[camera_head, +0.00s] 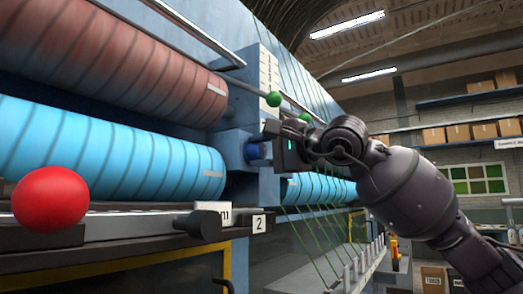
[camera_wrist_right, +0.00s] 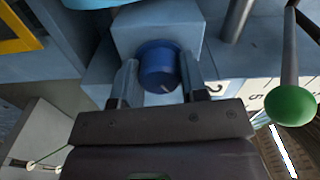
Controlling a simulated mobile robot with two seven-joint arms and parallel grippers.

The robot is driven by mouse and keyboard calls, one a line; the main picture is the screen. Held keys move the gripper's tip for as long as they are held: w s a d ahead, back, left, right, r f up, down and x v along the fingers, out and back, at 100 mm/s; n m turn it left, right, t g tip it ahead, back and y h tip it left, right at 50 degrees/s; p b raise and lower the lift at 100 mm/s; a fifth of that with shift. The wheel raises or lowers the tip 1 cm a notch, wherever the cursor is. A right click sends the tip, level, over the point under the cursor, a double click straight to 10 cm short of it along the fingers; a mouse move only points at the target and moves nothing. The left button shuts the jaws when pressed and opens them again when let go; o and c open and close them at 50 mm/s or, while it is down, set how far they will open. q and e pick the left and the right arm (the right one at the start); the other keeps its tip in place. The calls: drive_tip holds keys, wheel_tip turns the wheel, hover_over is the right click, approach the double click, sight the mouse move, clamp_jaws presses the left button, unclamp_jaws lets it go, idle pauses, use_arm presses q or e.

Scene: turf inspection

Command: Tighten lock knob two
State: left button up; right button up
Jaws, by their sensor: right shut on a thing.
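A blue round knob (camera_head: 256,151) sticks out from a blue-grey block (camera_head: 232,149) at the end of the rollers. My right gripper (camera_head: 272,150) comes in from the right and is shut on this knob. In the right wrist view the blue knob (camera_wrist_right: 159,66) sits between the two fingers, one on each side. A mark like a "2" shows beside the right finger there, partly hidden. In the head view a label "2" (camera_head: 258,223) stands on the lower rail beside a dark handle (camera_head: 202,222). My left gripper is not in view.
A red-brown roller (camera_head: 110,55) and a blue roller (camera_head: 100,150) fill the left. A red ball (camera_head: 50,198) is at the front left. Green ball-ended levers (camera_head: 273,99) are close above my gripper; one green ball (camera_wrist_right: 291,105) is near it in the wrist view.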

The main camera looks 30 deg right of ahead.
drive_tip(key=n, duration=0.3)
drive_tip(key=n+p, duration=0.1)
drive_tip(key=n, duration=0.6)
drive_tip(key=shift+n+p, duration=0.3)
drive_tip(key=shift+p, duration=0.05)
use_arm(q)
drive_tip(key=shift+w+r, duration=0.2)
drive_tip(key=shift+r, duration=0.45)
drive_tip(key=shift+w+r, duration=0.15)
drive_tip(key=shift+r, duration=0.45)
use_arm(e)
drive_tip(key=shift+f+n, duration=0.1)
drive_tip(key=shift+n, duration=0.2)
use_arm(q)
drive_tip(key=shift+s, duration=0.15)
use_arm(e)
drive_tip(key=o, duration=0.9)
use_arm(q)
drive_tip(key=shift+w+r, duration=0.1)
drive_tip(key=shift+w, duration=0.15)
use_arm(e)
drive_tip(key=shift+o, duration=0.2)
